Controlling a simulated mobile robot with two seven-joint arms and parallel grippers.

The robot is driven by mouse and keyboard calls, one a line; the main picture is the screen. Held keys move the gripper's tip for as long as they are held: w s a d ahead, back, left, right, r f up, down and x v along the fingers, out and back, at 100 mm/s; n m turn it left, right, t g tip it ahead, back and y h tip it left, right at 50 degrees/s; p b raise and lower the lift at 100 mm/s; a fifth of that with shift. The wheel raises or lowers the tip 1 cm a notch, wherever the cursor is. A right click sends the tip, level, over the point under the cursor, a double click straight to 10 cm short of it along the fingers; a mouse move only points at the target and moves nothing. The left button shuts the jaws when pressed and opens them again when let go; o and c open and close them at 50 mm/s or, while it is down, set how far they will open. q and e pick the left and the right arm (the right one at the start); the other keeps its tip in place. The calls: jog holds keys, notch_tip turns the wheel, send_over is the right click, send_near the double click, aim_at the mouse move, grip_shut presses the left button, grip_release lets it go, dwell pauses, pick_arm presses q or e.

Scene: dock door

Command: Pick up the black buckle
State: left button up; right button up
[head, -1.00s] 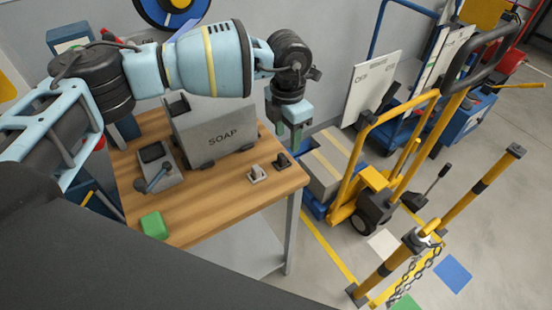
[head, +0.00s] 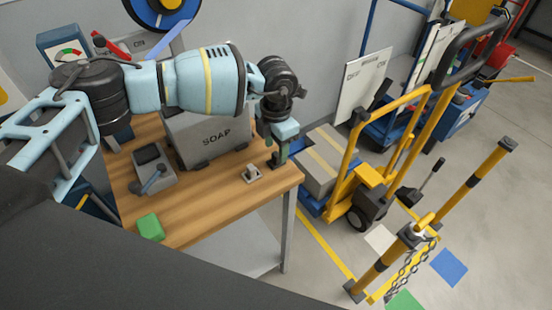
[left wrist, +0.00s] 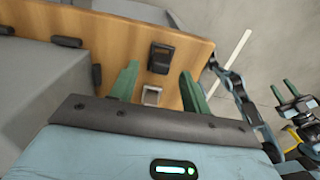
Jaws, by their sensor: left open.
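The black buckle (left wrist: 161,58) lies on the wooden table near its right end. In the left wrist view it is just beyond my fingertips, between their lines. My left gripper (head: 277,156) is open and points down over the table's right end. In the head view it hides most of the black buckle. In the left wrist view, its two green fingers (left wrist: 159,71) stand apart with nothing gripped. My right gripper (left wrist: 282,88) shows small at the right edge of the left wrist view, its fingers apart and empty.
A light grey buckle (head: 251,173) lies beside the black one. The grey SOAP box (head: 205,140), a grey device with a lever (head: 153,168) and a green block (head: 150,227) stand on the table (head: 215,205). A yellow trolley with a carton (head: 322,165) is to the right.

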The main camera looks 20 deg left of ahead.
pick_arm(q)
jog(key=shift+f, duration=0.85)
grip_shut()
jog(key=shift+r, duration=0.15)
jog(key=shift+r, duration=0.6)
notch_tip(320, 180, up, 2)
jog(key=shift+r, duration=0.1)
jog(key=s+d+r, duration=0.1)
jog(key=s+d, duration=0.9)
jog(key=d, duration=0.2)
jog(key=shift+d+r, duration=0.2)
jog(key=shift+d, duration=0.1)
